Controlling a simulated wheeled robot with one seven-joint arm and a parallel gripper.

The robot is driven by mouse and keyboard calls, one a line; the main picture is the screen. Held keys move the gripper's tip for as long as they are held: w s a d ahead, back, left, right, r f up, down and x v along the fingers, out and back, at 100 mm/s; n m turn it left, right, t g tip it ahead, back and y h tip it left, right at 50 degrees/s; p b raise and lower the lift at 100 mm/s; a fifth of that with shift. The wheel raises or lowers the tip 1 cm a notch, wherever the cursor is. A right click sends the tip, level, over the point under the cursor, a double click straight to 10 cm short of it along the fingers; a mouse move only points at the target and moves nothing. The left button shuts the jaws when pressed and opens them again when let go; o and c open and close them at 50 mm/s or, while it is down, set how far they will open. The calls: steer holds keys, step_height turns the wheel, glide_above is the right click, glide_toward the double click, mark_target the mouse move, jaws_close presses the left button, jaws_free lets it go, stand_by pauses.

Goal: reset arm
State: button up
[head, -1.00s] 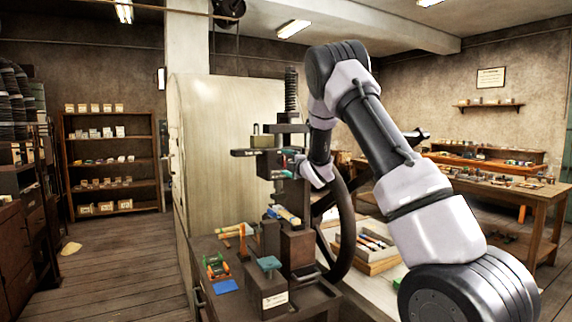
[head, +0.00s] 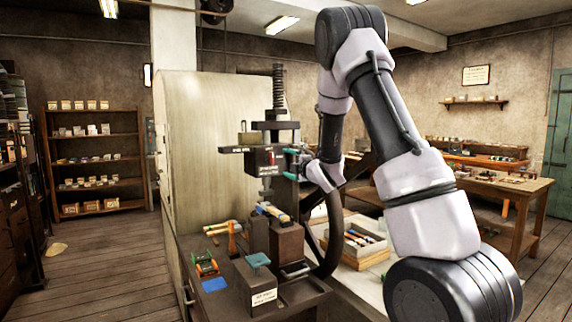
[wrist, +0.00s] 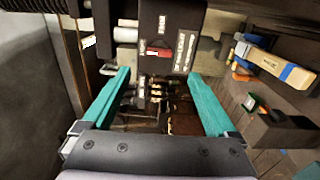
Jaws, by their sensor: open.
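The handwheel press stands on the bench left of centre in the head view, with its upright screw (head: 279,92) and dark press head (head: 258,158). Its dark handwheel (head: 331,235) is seen nearly edge-on and is partly hidden by my arm. My gripper (wrist: 157,76) has its two teal fingers spread wide with nothing gripped between them. In the head view, the gripper (head: 293,165) is at the right side of the press head, partly hidden by my wrist. In the wrist view, a dark press block (wrist: 170,38) lies just beyond the fingertips; contact cannot be told.
A wooden piece with a blue band (wrist: 285,68) is at the right of the wrist view. A small dark block with a green top (head: 257,262), a blue pad (head: 214,285) and a tray of tools (head: 358,250) are around the press. Open floor (head: 105,265) lies left.

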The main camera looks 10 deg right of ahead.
steer(key=s+d+r+m+g+h, duration=0.25)
steer(key=s+d+r+m, duration=0.2)
steer(key=s+m, duration=0.35)
steer(key=s+d+r+m+g+h, duration=0.25)
steer(key=s+d+r+m, duration=0.2)
steer(key=s+m, duration=0.3)
steer(key=s+a+m+g, duration=0.1)
steer(key=s+a+m, duration=0.1)
steer(key=s, duration=0.7)
steer(key=s+a+f+m+g+y, duration=0.1)
steer(key=s+a+m+g, duration=0.1)
steer(key=s+m, duration=0.3)
steer(key=s+a+m+g, duration=0.2)
steer(key=s+a+m, duration=0.1)
steer(key=s, duration=1)
steer(key=shift+s+f, duration=0.2)
steer(key=shift+m, duration=0.25)
